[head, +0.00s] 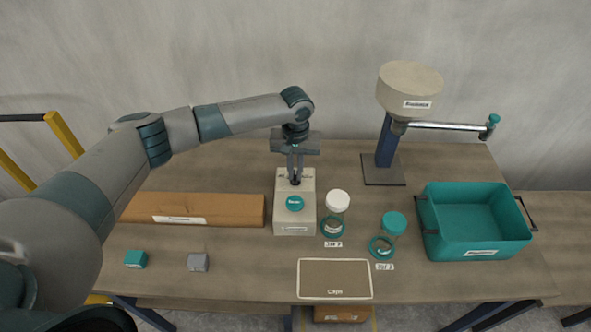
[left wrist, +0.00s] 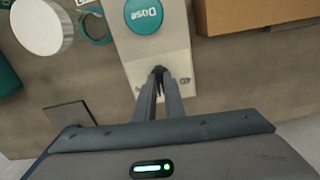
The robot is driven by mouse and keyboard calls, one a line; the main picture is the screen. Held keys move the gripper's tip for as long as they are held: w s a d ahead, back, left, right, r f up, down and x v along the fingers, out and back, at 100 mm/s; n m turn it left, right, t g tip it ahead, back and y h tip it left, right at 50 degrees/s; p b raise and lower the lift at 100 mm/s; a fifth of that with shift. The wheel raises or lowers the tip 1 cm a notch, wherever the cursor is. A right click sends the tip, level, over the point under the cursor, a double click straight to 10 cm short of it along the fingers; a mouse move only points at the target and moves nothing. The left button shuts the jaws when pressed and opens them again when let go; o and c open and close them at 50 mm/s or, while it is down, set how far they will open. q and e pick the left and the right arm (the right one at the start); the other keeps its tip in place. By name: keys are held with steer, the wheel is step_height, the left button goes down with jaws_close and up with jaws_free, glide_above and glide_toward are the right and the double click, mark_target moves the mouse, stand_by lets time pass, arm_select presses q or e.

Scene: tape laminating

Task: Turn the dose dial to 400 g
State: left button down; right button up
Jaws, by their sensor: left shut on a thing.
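The dose dial (left wrist: 158,71) is a small dark knob on the back part of the top of a beige box (head: 294,220). My left gripper (head: 295,181) points down over it, its fingers shut on the knob. In the left wrist view the fingertips (left wrist: 159,74) close around the knob and hide most of it. The scale marks beside it are partly covered, so I cannot read the setting. A round teal Dose button (head: 295,203) sits on the same box, in front of the dial. My right gripper is not in view.
A jar with a white lid (head: 337,202) and one with a teal lid (head: 394,224) stand right of the box. A teal crate (head: 476,244), a dispenser with a lever (head: 409,90), a cardboard box (head: 192,209), a Caps tray (head: 334,292) and two small blocks lie around.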

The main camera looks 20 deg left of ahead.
mark_target(296, 175)
arm_select(q)
steer(key=shift+r+m+p, duration=0.15)
steer(key=shift+m+p, duration=0.6)
steer(key=shift+m, duration=0.25)
steer(key=m+p, duration=0.1)
steer(key=m, duration=0.1)
steer(key=shift+m, duration=0.3)
steer(key=m+p, duration=0.1)
steer(key=m, duration=0.2)
steer(key=shift+p, duration=0.4)
steer(key=shift+m+p, duration=0.3)
steer(key=shift+m, duration=1.5)
steer(key=shift+w, duration=0.1)
steer(key=c, duration=1.8)
jaws_free()
steer(key=shift+c, duration=0.2)
step_height(296, 175, up, 17)
steer(key=b, duration=0.4)
steer(key=shift+b, duration=0.3)
